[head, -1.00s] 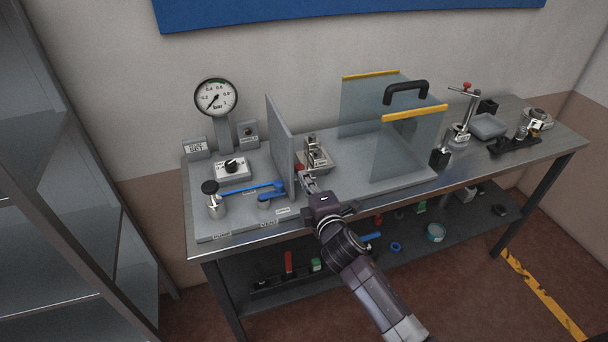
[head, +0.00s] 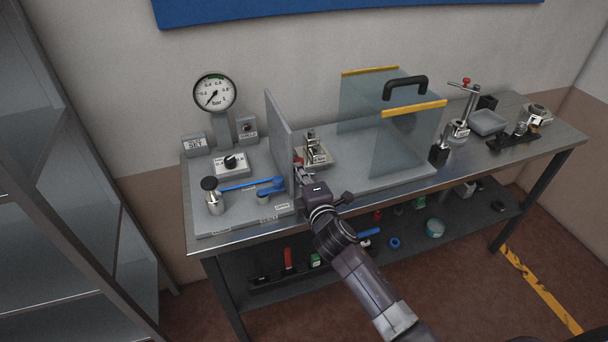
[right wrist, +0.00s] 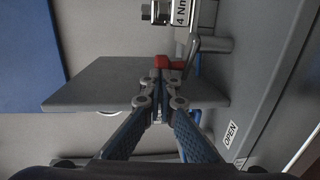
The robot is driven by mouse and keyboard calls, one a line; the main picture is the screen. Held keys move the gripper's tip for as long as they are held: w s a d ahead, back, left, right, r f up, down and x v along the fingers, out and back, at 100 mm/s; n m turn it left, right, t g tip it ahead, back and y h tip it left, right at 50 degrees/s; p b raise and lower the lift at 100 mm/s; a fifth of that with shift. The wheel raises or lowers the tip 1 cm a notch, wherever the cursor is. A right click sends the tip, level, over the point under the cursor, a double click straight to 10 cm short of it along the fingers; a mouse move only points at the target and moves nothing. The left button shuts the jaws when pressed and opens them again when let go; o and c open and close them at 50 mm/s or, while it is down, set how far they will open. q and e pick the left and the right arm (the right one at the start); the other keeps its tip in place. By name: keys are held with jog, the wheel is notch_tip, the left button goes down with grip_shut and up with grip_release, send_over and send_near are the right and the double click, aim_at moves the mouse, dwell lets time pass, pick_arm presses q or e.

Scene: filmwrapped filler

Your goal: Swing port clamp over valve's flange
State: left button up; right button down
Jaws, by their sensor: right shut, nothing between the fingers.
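A small metal fixture (head: 313,148) stands on the bench, right of the upright grey panel (head: 281,140). It looks like the port clamp; its "4 Nm" block (right wrist: 182,14) shows in the right wrist view. A red tip (right wrist: 168,62) on a metal arm sits below that block. My right gripper (head: 300,172) is shut and empty by the panel's front edge. In the right wrist view its fingertips (right wrist: 158,82) are right at the red tip, and I cannot tell whether they touch it. A blue-levered valve (head: 268,188) is left of the panel. The flange is not clearly visible. My left gripper is out of view.
A pressure gauge (head: 214,93) stands at the back left. A clear guard with a black handle (head: 405,86) stands right of the fixture. The grey panel is close beside my gripper.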

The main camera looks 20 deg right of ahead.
jog(key=s+r, duration=0.1)
jog(key=s, duration=1.1)
jog(key=shift+r, duration=0.2)
jog(key=shift+d, duration=0.1)
jog(key=m+b, duration=0.1)
jog(key=m, duration=0.4)
jog(key=s+d+m+b, duration=0.1)
jog(key=m, duration=0.5)
jog(key=s+d+m+y+b, duration=0.1)
jog(key=m, duration=0.5)
jog(key=shift+d+r, duration=0.25)
jog(key=w+p, duration=0.1)
jog(key=w, duration=0.3)
jog(key=w+f+p, duration=0.1)
jog(key=w, duration=0.3)
jog(key=w+a, duration=0.1)
jog(key=w, duration=0.3)
jog(key=shift+f+p, duration=0.15)
jog(key=shift+p, duration=0.25)
jog(key=shift+w+a+f, duration=0.1)
jog(key=shift+w+f, duration=0.15)
jog(key=shift+w, duration=0.65)
